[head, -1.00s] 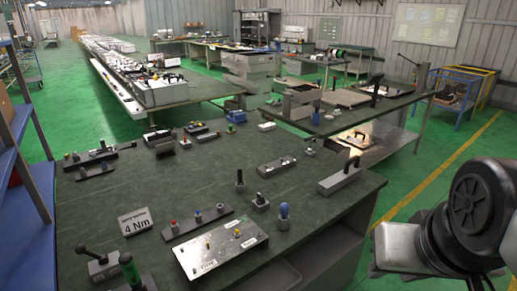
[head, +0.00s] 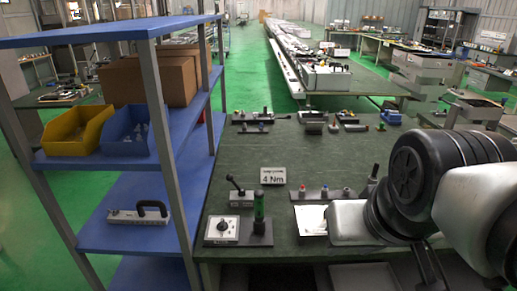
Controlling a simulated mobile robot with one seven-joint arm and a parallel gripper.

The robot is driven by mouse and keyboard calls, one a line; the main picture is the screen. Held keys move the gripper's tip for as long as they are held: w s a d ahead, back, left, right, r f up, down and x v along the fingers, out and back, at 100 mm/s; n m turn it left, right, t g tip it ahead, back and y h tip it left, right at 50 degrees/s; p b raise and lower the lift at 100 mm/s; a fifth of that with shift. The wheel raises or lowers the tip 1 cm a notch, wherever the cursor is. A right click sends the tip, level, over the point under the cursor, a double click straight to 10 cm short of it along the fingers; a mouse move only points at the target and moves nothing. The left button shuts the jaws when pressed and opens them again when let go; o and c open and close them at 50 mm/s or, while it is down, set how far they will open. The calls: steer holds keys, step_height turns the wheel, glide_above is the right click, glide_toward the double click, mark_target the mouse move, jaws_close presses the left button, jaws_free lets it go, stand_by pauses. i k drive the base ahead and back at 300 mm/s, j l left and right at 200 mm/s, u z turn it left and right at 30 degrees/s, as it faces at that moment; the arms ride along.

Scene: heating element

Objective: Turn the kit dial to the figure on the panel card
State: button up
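A white-faced box with a round dark dial (head: 222,226) sits at the front left corner of the dark green bench. Its pointer and the scale marks are too small to read. A card (head: 273,176) reading "4 Nm" stands upright on the bench behind it, with a smaller line of text above the figure that I cannot read. A green cylinder (head: 260,205) stands on a dark base just right of the dial. My arm fills the right side of the head view. My gripper itself does not show, and the arm hides part of the bench.
A blue shelf unit (head: 120,184) stands close to the left of the bench, with yellow (head: 76,132) and blue (head: 126,132) bins. A lever box (head: 241,196) is behind the dial. A strip with coloured knobs (head: 325,194) and a white plate (head: 311,219) lie to the right.

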mark_target(222, 225)
steer(key=u, duration=0.6)
steer(key=i+j, duration=0.15)
steer(key=i+j+z, duration=0.1)
steer(key=z, duration=0.2)
steer(key=j+z, duration=0.15)
steer(key=z, duration=0.2)
steer(key=i+j, duration=0.1)
steer(key=j, duration=0.2)
steer(key=i+j+u, duration=0.1)
steer(key=j, duration=0.15)
steer(key=i+j, duration=0.1)
steer(key=j, duration=0.2)
